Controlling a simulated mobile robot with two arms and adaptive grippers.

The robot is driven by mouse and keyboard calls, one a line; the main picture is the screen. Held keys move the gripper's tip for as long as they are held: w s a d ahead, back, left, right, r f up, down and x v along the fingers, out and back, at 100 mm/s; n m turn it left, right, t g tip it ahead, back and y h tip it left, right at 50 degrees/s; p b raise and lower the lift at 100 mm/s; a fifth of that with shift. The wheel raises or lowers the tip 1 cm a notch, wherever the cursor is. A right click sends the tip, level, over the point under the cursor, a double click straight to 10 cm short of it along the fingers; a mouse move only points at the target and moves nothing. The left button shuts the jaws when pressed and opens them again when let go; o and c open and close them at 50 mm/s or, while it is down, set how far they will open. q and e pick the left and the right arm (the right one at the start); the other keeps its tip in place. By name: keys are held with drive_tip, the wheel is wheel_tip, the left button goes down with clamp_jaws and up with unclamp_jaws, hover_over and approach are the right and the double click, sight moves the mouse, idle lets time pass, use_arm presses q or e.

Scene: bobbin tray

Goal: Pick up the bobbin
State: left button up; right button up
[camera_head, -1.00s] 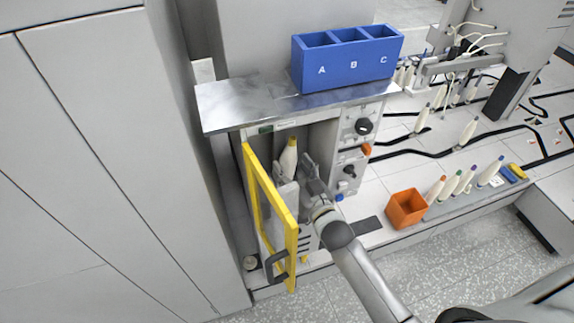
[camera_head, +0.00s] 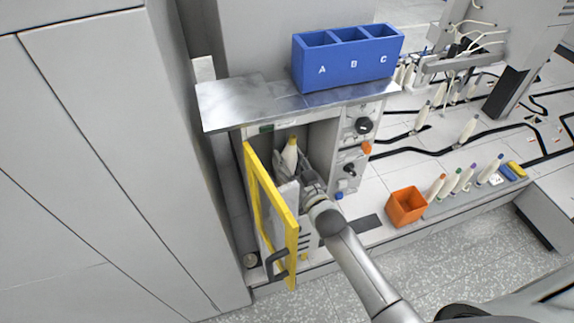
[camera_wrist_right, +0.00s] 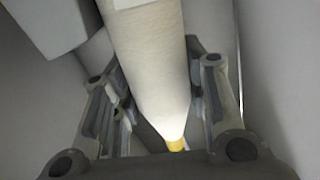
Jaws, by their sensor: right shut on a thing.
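The bobbin (camera_head: 290,156) is cream-white with a yellow tip and stands roughly upright inside the open cabinet compartment. It also shows large in the right wrist view (camera_wrist_right: 150,60), with its yellow tip towards the bottom. My right gripper (camera_head: 297,168) reaches into the compartment from the front right and is shut on the bobbin. In the right wrist view its two fingers (camera_wrist_right: 160,95) lie on either side of the bobbin. The bobbin's lower part is hidden in the head view by the gripper and the door. My left gripper is not in view.
The yellow-framed door (camera_head: 270,205) stands open at the left of the compartment. A metal shelf (camera_head: 240,103) with a blue A-B-C box (camera_head: 347,70) is above. An orange bin (camera_head: 405,206) and several other bobbins stand to the right.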

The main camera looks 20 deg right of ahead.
sight(294, 144)
drive_tip(key=shift+r, duration=0.15)
drive_tip(key=r, duration=0.4)
drive_tip(key=d+r, duration=0.1)
drive_tip(key=r, duration=0.1)
drive_tip(key=shift+r, duration=0.3)
drive_tip(key=s+d+b, duration=0.2)
drive_tip(key=s, duration=1.1)
drive_tip(key=shift+s+d+b, duration=0.2)
drive_tip(key=shift+s+b, duration=0.1)
drive_tip(key=shift+s, duration=0.1)
